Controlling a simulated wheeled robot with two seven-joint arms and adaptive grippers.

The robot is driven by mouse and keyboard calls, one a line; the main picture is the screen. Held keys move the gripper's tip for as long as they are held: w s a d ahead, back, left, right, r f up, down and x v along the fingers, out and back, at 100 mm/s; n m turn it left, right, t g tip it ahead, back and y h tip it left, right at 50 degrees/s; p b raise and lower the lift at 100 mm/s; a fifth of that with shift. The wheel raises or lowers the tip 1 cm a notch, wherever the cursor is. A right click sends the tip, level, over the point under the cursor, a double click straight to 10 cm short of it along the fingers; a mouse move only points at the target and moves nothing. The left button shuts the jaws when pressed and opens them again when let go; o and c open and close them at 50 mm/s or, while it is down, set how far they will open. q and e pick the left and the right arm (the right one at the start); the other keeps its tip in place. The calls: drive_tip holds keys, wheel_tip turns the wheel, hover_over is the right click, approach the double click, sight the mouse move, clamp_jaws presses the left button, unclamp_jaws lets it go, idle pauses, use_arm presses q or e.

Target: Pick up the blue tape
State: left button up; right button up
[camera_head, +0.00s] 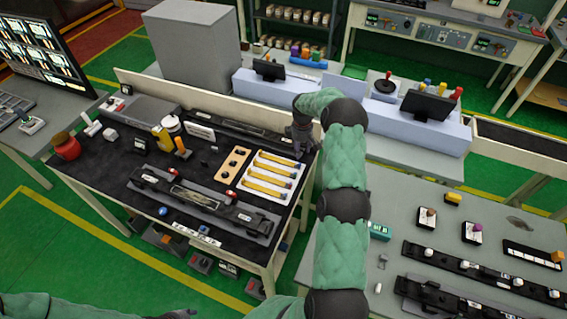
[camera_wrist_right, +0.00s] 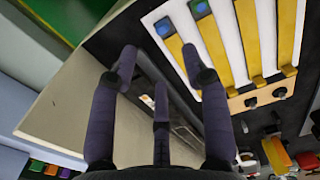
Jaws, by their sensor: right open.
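A small blue round thing (camera_head: 163,211), which may be the blue tape, lies near the front edge of the black-topped table (camera_head: 112,165). It is too small to make out clearly. My right gripper (camera_head: 301,150) is at the table's far right end, beside the white tray and well away from the blue thing. In the right wrist view my right gripper (camera_wrist_right: 165,75) is open, with nothing between its dark fingers. My left gripper (camera_head: 180,314) shows only partly at the bottom edge, and its opening is hidden.
A white tray (camera_head: 244,190) holds several yellow strips; in the wrist view, two have blue ends. A long dark fixture (camera_head: 190,200) lies left of it. A red jar (camera_head: 66,147) and yellow bottle (camera_head: 161,138) stand on the left. A grey table (camera_head: 400,205) stands right.

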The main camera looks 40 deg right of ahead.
sight(300, 164)
wheel_tip(300, 164, down, 3)
drive_tip(key=shift+f, duration=0.1)
drive_tip(key=f, duration=0.3)
drive_tip(key=f+p, duration=0.1)
drive_tip(key=shift+s+a+f, duration=0.15)
drive_tip(key=shift+s, duration=0.2)
drive_tip(key=shift+f, duration=0.6)
clamp_jaws()
